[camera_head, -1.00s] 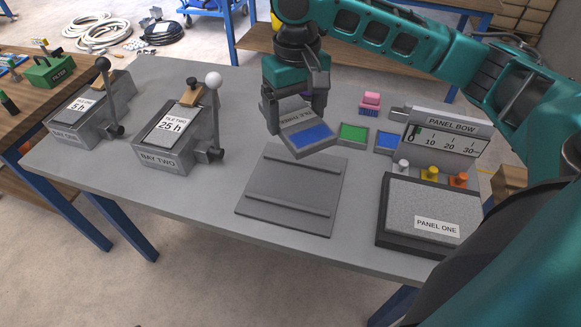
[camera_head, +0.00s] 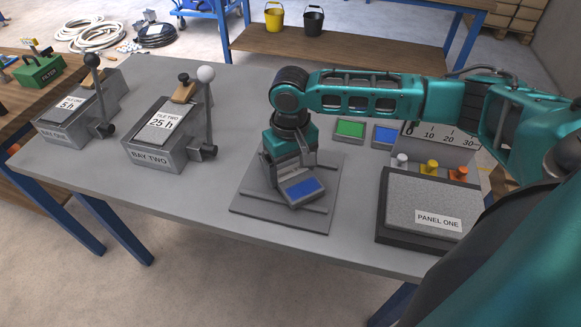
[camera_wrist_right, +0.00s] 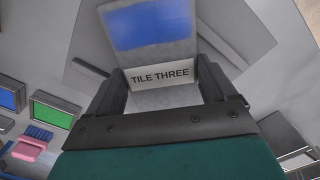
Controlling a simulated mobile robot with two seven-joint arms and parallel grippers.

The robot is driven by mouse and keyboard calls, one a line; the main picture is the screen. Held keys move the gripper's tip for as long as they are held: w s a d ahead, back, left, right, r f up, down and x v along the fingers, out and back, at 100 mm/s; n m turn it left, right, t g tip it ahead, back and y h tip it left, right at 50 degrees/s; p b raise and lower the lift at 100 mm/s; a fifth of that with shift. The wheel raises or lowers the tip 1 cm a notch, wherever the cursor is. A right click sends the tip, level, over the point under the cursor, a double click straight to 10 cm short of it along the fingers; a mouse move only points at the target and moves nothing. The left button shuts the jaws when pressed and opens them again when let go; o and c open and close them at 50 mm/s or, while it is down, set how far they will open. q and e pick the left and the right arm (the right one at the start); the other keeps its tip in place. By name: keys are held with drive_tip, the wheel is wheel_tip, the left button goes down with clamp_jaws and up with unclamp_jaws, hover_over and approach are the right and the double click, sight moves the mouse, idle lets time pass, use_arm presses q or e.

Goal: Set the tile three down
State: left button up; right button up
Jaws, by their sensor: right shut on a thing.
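My right gripper (camera_head: 285,174) is shut on tile three (camera_head: 301,189), a grey tile with a blue patch. In the right wrist view the tile (camera_wrist_right: 160,78) shows its TILE THREE label between the fingers (camera_wrist_right: 163,98). In the head view the tile is over the front part of the grey plate with two raised rails (camera_head: 252,197). The tile looks slightly tilted; I cannot tell whether it touches the plate. The gripper and arm hide much of the plate's back. My left gripper is not in view.
Bay one (camera_head: 62,139) and bay two (camera_head: 150,154) hold tiles at the left. Panel one (camera_head: 400,206) stands right of the plate. Green (camera_head: 350,129) and blue (camera_head: 385,134) tiles lie behind. The table between bay two and the plate (camera_head: 222,160) is clear.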

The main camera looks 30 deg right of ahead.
idle(0.3)
drive_tip(key=o, duration=1.3)
drive_tip(key=shift+f, duration=0.1)
